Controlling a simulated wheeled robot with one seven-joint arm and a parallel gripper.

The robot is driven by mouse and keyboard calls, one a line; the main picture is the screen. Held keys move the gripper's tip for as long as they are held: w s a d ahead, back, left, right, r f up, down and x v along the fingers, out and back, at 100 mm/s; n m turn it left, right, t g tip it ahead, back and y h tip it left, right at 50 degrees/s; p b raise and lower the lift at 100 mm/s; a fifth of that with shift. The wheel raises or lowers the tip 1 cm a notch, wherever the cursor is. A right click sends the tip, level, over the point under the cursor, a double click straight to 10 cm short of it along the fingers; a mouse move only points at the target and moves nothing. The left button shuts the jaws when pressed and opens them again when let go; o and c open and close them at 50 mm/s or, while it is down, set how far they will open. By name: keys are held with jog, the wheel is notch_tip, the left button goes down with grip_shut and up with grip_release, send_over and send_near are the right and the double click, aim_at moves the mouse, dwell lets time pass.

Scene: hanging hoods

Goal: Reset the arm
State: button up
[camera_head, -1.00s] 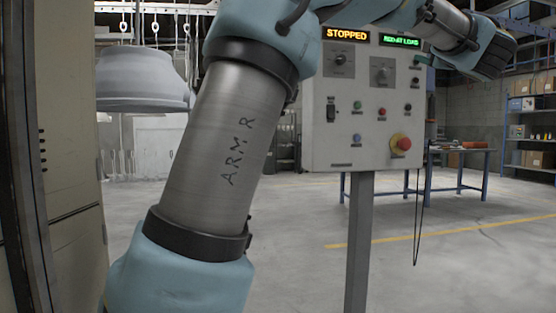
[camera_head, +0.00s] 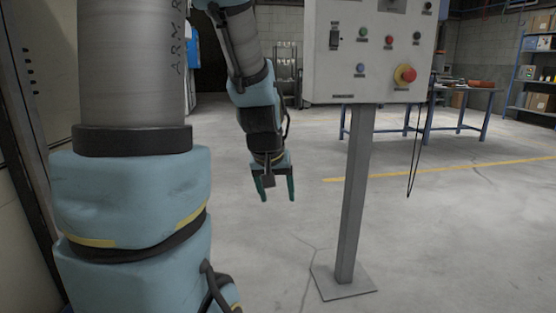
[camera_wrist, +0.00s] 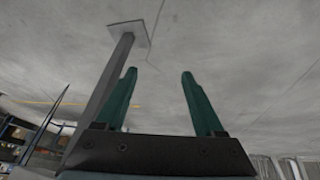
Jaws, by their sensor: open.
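My gripper (camera_head: 277,197) hangs pointing down, left of the control panel's post, in the head view. Its two green fingers are apart with nothing between them. The wrist view also shows the open fingers (camera_wrist: 160,72) against bare grey floor. My arm fills the left of the head view, with "ARM R" written on its grey link.
A control panel (camera_head: 350,75) with buttons and a red knob stands on a grey post (camera_head: 355,200) with a floor plate (camera_head: 343,283). A blue-legged table (camera_head: 460,110) and shelves (camera_head: 535,70) are behind it. A beige cabinet (camera_head: 35,100) is at the left. Floor around my gripper is clear.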

jog(key=s+a+f+g+y, duration=0.1)
jog(key=s+a+f+g, duration=0.25)
jog(key=s+a, duration=0.4)
notch_tip(320, 180, up, 23)
jog(key=s+d+p, duration=0.1)
jog(key=p, duration=2.3)
jog(key=shift+s+r, duration=0.15)
jog(key=shift+s, duration=0.05)
jog(key=shift+t, duration=0.25)
